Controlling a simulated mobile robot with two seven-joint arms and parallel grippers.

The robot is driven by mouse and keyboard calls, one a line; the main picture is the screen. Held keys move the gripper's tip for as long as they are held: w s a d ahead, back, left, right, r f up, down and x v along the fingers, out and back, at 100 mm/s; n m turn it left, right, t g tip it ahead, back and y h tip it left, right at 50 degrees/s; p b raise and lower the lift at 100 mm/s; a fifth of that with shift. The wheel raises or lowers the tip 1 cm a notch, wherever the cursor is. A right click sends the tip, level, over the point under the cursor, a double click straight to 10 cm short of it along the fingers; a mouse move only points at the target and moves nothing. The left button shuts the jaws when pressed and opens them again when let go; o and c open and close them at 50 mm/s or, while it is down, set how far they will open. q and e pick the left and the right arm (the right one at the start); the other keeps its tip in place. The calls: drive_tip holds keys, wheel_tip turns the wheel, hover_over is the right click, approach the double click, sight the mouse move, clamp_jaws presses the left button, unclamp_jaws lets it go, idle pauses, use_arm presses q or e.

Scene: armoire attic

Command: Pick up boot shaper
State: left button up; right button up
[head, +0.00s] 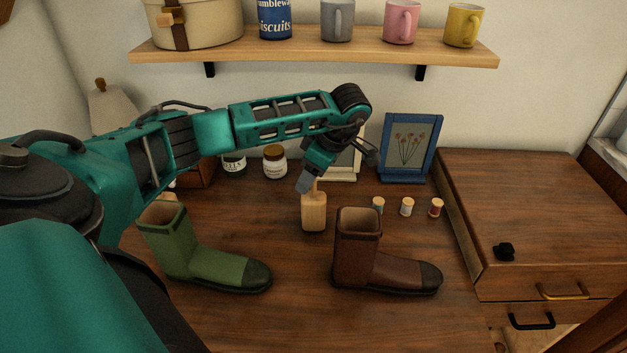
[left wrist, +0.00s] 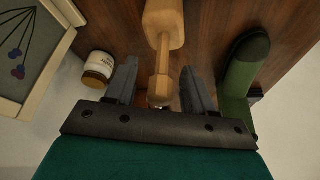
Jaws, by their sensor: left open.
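The boot shaper, a light wooden block (head: 313,212) with a narrower handle, stands upright on the brown desk top (head: 290,310). My left gripper (head: 308,182) reaches down over its handle end. In the left wrist view the boot shaper (left wrist: 164,32) points between the two open fingers of the left gripper (left wrist: 160,82), with gaps on both sides of the handle. A brown boot (head: 385,265) stands to the right of the shaper, and a green boot (head: 205,258) to the left. My right gripper is not in view.
Behind are a blue picture frame (head: 409,147), a cream frame (head: 347,168), jars (head: 275,162) and spools (head: 407,207). A small black object (head: 504,251) lies on the drawer unit (head: 530,200). A shelf (head: 330,48) with mugs hangs above. The front desk area is clear.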

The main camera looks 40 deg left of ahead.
use_arm(q)
drive_tip(key=shift+a+f, duration=0.1)
drive_tip(key=shift+f, duration=0.1)
clamp_jaws()
idle(0.4)
